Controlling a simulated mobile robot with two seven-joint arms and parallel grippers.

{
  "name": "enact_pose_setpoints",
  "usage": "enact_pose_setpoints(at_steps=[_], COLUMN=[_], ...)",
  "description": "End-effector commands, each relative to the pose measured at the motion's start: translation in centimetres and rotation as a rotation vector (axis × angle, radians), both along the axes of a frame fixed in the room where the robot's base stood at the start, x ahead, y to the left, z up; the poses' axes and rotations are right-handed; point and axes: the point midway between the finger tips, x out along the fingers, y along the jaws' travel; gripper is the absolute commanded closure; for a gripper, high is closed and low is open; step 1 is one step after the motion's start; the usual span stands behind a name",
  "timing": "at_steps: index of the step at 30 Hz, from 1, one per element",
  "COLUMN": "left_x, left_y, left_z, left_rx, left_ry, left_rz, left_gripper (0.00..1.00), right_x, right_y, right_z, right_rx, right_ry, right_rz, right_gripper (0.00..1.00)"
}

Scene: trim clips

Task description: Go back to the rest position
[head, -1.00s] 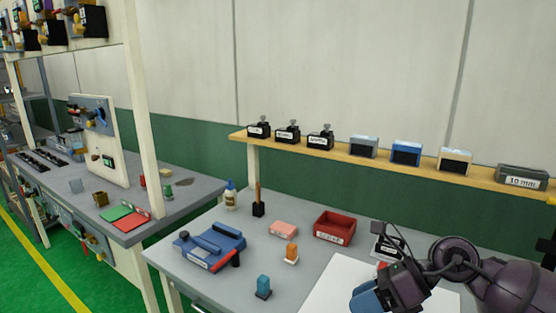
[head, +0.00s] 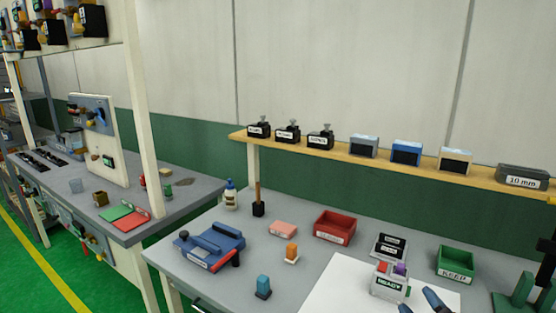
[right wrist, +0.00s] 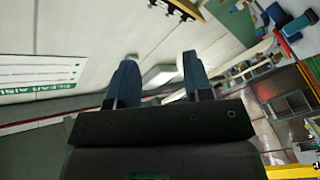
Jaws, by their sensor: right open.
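My right gripper (head: 421,303) shows only by its blue fingertips at the bottom edge of the head view, over the white sheet (head: 335,290). In the right wrist view its two fingers (right wrist: 160,82) stand apart with nothing between them. That view is tilted and shows wall, floor and distant furniture beyond the fingers. The fingertips are close to the grey box labelled READY (head: 388,283), which holds red and purple pieces. I cannot tell whether they touch it. My left gripper is in neither view.
The grey bench holds a blue fixture (head: 210,245), a red bin (head: 335,226), a green KEEP bin (head: 456,262), a black labelled block (head: 388,246), and orange (head: 291,252) and blue (head: 263,285) clips. A wooden shelf (head: 340,151) with several boxes runs behind.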

Motion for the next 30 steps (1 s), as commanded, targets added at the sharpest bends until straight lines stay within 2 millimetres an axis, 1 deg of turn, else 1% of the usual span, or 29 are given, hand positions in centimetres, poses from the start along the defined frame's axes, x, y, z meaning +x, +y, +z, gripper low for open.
enact_pose_setpoints(at_steps=[1, 3, 5, 6, 9, 12, 15, 21, 30], left_x=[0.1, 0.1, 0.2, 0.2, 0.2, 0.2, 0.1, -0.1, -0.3], left_y=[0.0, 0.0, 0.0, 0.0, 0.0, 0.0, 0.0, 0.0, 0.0], left_z=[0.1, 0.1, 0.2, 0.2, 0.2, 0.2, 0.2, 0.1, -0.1], left_rx=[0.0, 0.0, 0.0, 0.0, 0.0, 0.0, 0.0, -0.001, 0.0], left_ry=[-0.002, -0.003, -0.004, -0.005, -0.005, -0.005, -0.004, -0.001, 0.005], left_rz=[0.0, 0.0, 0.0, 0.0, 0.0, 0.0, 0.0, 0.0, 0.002], left_gripper=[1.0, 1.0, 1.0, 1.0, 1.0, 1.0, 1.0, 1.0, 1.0], right_x=[-1.0, -2.6, -4.3, -5.5, -8.7, -11.5, -13.8, -17.5, -21.9], right_y=[-1.0, -2.2, -3.0, -3.4, -4.0, -4.1, -4.0, -3.4, -2.5], right_z=[-1.7, -4.1, -6.2, -7.5, -10.5, -12.5, -13.9, -15.6, -16.9], right_rx=[0.069, 0.16, 0.236, 0.284, 0.393, 0.472, 0.528, 0.609, 0.695], right_ry=[0.085, 0.212, 0.323, 0.398, 0.575, 0.713, 0.821, 0.986, 1.174], right_rz=[-0.06, -0.144, -0.212, -0.255, -0.35, -0.416, -0.465, -0.53, -0.595], right_gripper=[0.54, 0.54, 0.54, 0.54, 0.54, 0.54, 0.54, 0.54, 0.54])
